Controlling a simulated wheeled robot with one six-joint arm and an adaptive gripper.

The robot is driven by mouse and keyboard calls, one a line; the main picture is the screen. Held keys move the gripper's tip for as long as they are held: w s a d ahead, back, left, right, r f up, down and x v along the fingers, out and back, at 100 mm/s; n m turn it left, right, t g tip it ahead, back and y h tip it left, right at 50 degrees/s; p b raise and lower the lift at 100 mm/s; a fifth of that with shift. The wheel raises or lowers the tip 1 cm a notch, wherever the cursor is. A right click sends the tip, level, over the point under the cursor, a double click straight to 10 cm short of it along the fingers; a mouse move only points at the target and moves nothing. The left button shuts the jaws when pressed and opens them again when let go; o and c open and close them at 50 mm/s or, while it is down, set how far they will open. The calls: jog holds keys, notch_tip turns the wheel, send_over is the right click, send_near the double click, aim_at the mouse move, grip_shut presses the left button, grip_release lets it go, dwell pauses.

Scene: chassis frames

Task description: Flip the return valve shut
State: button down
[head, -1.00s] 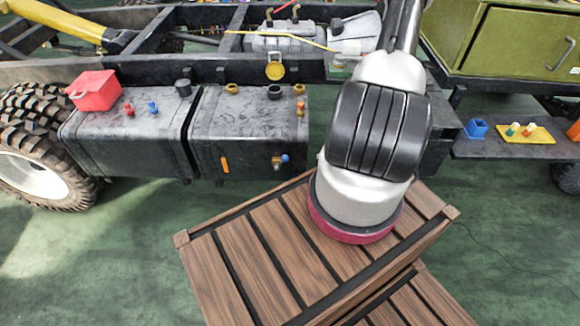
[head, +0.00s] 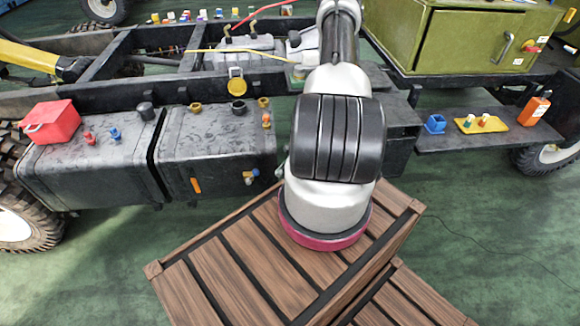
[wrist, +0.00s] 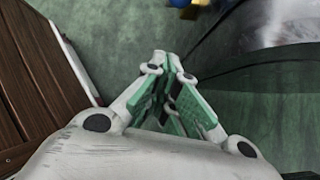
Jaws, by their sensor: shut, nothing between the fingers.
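Two grey fuel tanks (head: 215,150) hang on the truck frame in the head view. A small valve with a blue handle and brass body (head: 250,176) sticks out of the right tank's front face. An orange lever (head: 195,185) stands upright on the same face. A red fitting (head: 90,138) and a blue fitting (head: 115,134) stand on the left tank's top. I cannot tell which is the return valve. My gripper (wrist: 164,62) is shut and empty in the wrist view, below a partly cut-off blue and yellow part (wrist: 182,4). In the head view my arm hides the gripper.
A red box (head: 50,122) sits on the left tank. A shelf (head: 460,138) at right carries a blue cup, a yellow tray and an orange bottle. Green floor is clear at left front.

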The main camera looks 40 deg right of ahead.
aim_at(254, 175)
jog(key=shift+w+a+f, duration=0.2)
jog(key=shift+w+a, duration=0.75)
jog(key=shift+a, duration=0.05)
jog(key=shift+w+a+f, duration=0.15)
jog(key=shift+w+a, duration=0.8)
jog(key=shift+r, duration=0.1)
jog(key=shift+a+r+h, duration=0.15)
jog(key=shift+r+h, duration=0.05)
jog(key=shift+h, duration=0.2)
